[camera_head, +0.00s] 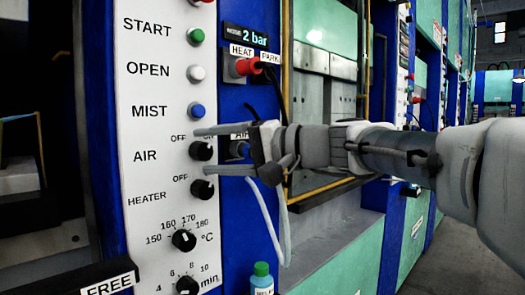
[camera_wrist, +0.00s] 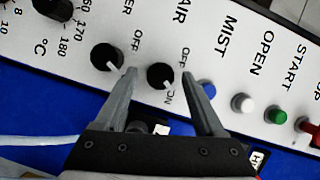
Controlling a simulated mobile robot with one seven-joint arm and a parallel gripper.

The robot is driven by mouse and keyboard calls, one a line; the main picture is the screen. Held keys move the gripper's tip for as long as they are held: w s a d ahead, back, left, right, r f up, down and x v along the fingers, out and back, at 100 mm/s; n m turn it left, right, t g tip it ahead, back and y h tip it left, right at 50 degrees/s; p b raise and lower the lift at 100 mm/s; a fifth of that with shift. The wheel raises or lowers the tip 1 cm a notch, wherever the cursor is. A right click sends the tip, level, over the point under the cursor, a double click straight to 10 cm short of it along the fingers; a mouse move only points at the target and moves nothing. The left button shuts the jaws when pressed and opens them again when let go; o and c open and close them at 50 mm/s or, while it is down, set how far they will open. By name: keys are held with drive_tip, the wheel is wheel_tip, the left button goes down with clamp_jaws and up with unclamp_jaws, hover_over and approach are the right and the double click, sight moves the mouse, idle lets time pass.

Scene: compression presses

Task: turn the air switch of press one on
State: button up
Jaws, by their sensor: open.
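The air switch of the press panel is a black round knob (camera_head: 201,151) beside the AIR label; it also shows in the wrist view (camera_wrist: 160,76). Its white mark appears on the lower right side in the wrist view, towards the ON label. My gripper (camera_head: 202,151) is open, with one finger above and one below the knob in the head view. In the wrist view the fingertips (camera_wrist: 158,74) lie either side of the knob, with gaps. I cannot tell how deep they reach.
The heater knob (camera_head: 202,189) is close below, beside the lower finger. Above are the blue mist button (camera_head: 196,110), white open button (camera_head: 196,73) and green start button (camera_head: 196,37). A red plug (camera_head: 246,67) and a hose stand right of the panel.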

drive_tip(key=p+v, duration=0.2)
drive_tip(key=v, duration=1.5)
drive_tip(key=shift+d+p, duration=0.2)
drive_tip(key=shift+p, duration=0.2)
drive_tip(key=s+d+f+h, duration=0.3)
drive_tip(key=s+f+h, duration=0.2)
drive_tip(key=f, duration=0.5)
drive_tip(key=s+d+f+h, duration=0.35)
drive_tip(key=f+h, duration=0.25)
drive_tip(key=f, duration=0.3)
drive_tip(key=s+d+f+h, duration=0.3)
drive_tip(key=s+f+h, duration=0.25)
drive_tip(key=f, duration=0.45)
wheel_tip(320, 180, up, 21)
drive_tip(key=n+p, duration=0.1)
drive_tip(key=p, duration=2)
drive_tip(key=shift+d+r, duration=0.15)
